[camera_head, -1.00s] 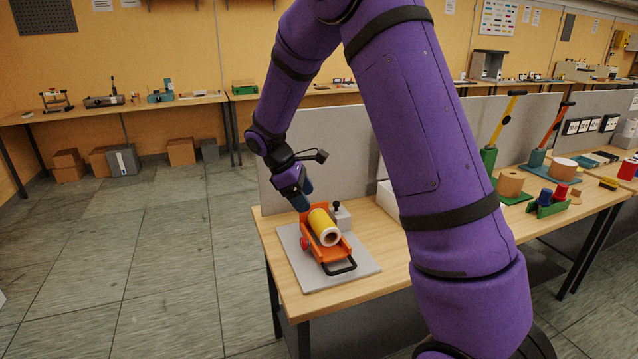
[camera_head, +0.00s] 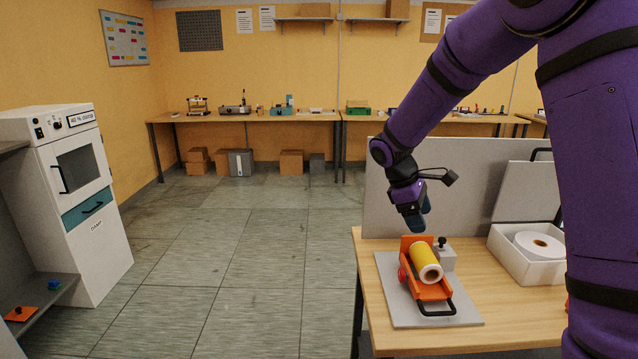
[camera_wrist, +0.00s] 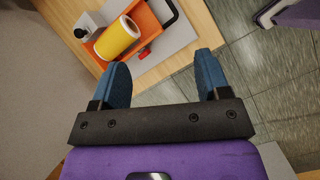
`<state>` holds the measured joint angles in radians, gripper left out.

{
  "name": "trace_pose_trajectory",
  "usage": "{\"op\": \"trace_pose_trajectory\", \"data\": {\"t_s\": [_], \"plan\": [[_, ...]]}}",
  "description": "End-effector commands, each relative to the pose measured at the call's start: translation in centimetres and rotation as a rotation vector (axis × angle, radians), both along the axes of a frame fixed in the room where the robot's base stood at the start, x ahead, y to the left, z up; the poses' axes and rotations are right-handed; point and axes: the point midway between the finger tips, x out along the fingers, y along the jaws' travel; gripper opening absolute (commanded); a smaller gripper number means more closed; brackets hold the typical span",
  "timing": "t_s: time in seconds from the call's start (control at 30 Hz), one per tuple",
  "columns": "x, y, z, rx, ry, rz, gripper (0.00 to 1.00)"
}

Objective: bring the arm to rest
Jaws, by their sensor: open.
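My purple arm reaches in from the upper right in the head view. My gripper (camera_head: 418,219) has blue fingers and hangs just behind and above an orange holder (camera_head: 431,290) on the table. In the wrist view my gripper (camera_wrist: 163,80) has its two fingers spread apart with nothing between them. A yellow roll with a white end (camera_head: 425,263) lies in the orange holder, apart from the fingers. The roll also shows in the wrist view (camera_wrist: 117,38), beyond the fingertips.
The holder sits on a grey plate (camera_head: 400,311) on a wooden table (camera_head: 520,322). A grey block (camera_head: 443,258) with a black knob is beside it. A white box (camera_head: 518,266) holds a white roll. A grey panel (camera_head: 465,195) stands behind. A white cabinet (camera_head: 70,200) stands left; open floor lies between.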

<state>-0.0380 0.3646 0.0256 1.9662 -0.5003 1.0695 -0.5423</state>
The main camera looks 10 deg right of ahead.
Motion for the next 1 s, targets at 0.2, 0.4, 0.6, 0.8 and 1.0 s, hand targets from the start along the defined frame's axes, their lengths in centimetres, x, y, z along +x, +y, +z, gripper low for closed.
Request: {"op": "trace_pose_trajectory", "data": {"t_s": [0.2, 0.4, 0.6, 0.8, 1.0], "plan": [[-2.6, 0.3, 3.6, 0.034, -0.09, -0.079, 0.7], [-7.1, 0.8, 8.2, 0.096, -0.224, -0.205, 0.7], [-12.0, 1.4, 11.7, 0.168, -0.352, -0.333, 0.7], [-17.1, 2.1, 14.2, 0.25, -0.475, -0.458, 0.7], [-22.1, 2.9, 15.7, 0.343, -0.59, -0.582, 0.7]]}}
